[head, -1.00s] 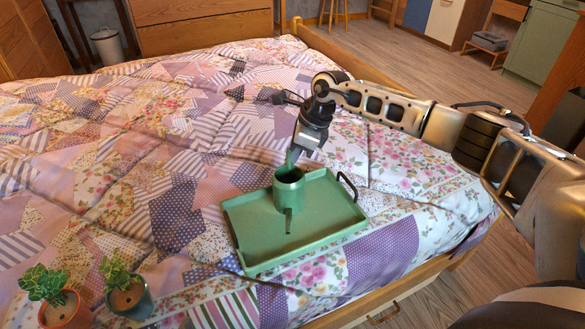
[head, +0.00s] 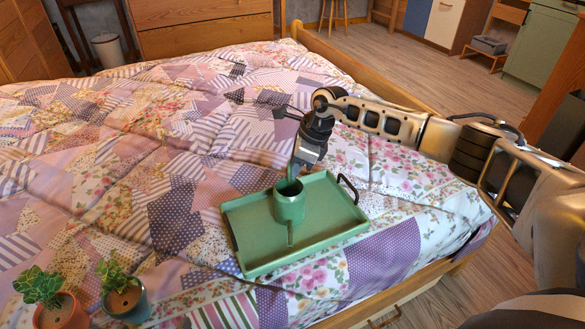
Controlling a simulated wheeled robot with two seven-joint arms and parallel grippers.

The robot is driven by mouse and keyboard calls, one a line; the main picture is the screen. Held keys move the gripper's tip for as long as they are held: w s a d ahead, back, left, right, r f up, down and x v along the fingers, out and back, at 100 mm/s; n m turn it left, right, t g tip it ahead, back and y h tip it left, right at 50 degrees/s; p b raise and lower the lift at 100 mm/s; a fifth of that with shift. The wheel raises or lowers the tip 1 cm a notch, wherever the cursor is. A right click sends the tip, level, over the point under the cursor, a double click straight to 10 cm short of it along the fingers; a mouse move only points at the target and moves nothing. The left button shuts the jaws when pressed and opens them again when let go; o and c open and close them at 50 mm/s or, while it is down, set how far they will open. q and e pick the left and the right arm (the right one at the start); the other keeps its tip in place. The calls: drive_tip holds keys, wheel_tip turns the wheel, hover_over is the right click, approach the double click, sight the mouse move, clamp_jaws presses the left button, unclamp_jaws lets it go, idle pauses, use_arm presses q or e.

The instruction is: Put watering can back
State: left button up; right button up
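The green watering can (head: 289,205) is upright over the middle of the green tray (head: 335,226) in the head view, its spout pointing toward me. It appears to rest on the tray floor, though a small gap beneath it cannot be ruled out. My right gripper (head: 294,174) reaches down from behind the can and is shut on its handle side. The fingertips are partly hidden by the can's rim. My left gripper is out of view.
The tray has dark handles (head: 348,187) and lies on a patchwork quilt (head: 120,190) on the bed. Two potted plants, in a terracotta pot (head: 62,312) and a dark teal pot (head: 126,303), stand at the lower left. The quilt left of the tray is free.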

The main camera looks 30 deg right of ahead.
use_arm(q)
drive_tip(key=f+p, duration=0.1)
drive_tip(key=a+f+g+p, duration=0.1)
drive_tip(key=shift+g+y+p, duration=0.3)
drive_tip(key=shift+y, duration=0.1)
use_arm(e)
drive_tip(key=v, duration=1.2)
drive_tip(key=shift+r, duration=0.15)
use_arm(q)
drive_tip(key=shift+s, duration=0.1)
